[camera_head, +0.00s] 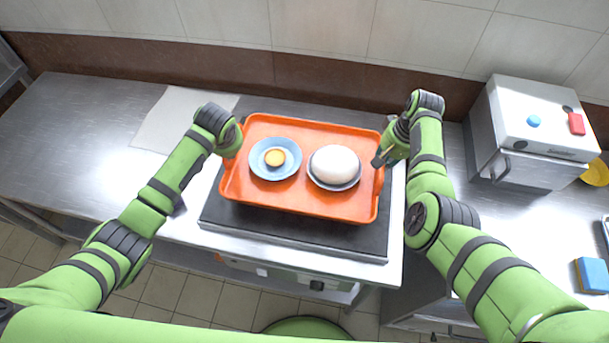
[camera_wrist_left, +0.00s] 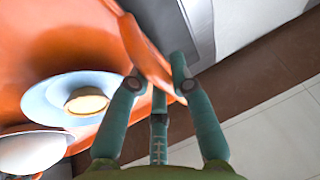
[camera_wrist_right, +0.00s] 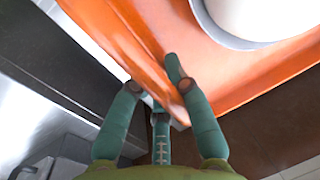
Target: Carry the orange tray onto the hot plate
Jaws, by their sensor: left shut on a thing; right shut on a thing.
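The orange tray (camera_head: 300,203) is over the dark hot plate (camera_head: 290,231) in the head view; whether it touches the plate or hovers just above cannot be told. It carries a blue plate (camera_head: 258,172) with a small yellow-topped item (camera_head: 275,158) and a bowl with a white rounded mound (camera_head: 335,164). My left gripper (camera_wrist_left: 158,85) is shut on the tray's left rim. My right gripper (camera_wrist_right: 163,88) is shut on the tray's right rim. In the head view the left fingertips are mostly hidden behind the wrist.
A steel box appliance (camera_head: 530,130) with red and blue items on top stands at the right. A pale mat (camera_head: 170,118) lies on the steel counter (camera_head: 70,120) at the left. A blue sponge-like block (camera_head: 592,275) lies at far right. The left counter is mostly clear.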

